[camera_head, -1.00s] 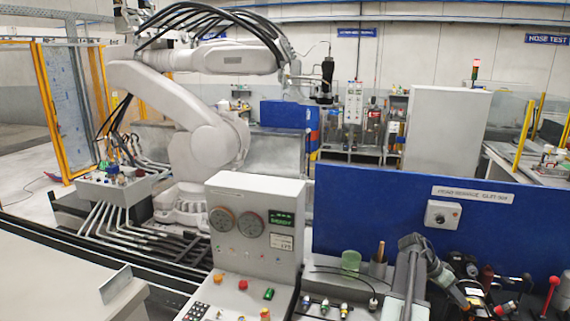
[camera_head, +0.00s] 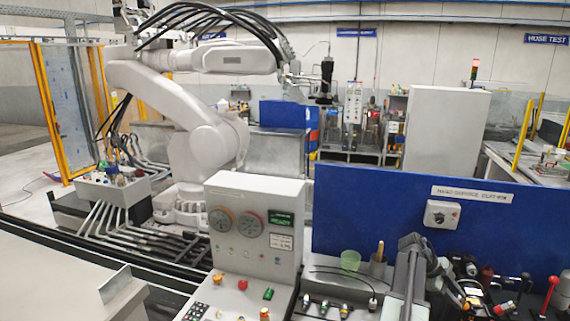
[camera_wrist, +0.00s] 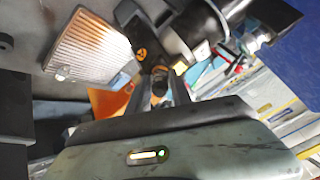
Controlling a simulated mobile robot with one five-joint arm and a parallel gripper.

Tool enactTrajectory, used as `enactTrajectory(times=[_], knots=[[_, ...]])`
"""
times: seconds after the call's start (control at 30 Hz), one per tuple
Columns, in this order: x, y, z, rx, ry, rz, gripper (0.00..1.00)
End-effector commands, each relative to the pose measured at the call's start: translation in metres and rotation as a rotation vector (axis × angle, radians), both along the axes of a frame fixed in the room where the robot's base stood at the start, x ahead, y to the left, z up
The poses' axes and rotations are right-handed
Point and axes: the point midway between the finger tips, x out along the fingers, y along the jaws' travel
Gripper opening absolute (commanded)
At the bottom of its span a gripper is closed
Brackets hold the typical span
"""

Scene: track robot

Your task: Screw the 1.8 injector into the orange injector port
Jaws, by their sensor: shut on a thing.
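In the wrist view my gripper (camera_wrist: 163,95) is shut on a small dark, roughly cylindrical piece (camera_wrist: 159,80), which looks like the injector; its size mark cannot be read. The piece points away from me toward a dark block with an orange mark (camera_wrist: 141,54). An orange part (camera_wrist: 112,100) shows just left of the fingers, partly hidden; I cannot tell whether it is the orange injector port. Contact between the held piece and the block cannot be made out. In the head view my arm reaches down at the lower right, and its fingertips are not clear.
A ribbed metal block (camera_wrist: 90,45) stands left of my gripper in the wrist view. In the head view several small fittings (camera_head: 324,306) stand in a row left of my arm, near a green cup (camera_head: 350,260). A blue panel (camera_head: 375,215) stands behind; red-handled tools crowd the right.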

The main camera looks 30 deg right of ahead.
Motion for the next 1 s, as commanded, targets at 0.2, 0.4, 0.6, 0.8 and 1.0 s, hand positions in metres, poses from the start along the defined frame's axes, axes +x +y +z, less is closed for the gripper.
enactTrajectory(times=[0.2, 0.4, 0.6, 0.8, 1.0], knots=[[-0.0004, 0.0001, 0.0000, -0.007, -0.005, -0.011, 0.00], [-0.0005, 0.0000, 0.0001, -0.014, -0.011, -0.020, 0.00], [-0.0006, -0.0001, -0.0002, -0.204, -0.166, -0.265, 0.00], [-0.0009, -0.0003, -0.0003, -0.437, -0.356, -0.564, 0.00], [-0.0013, -0.0007, -0.0002, -0.573, -0.470, -0.742, 0.00]])
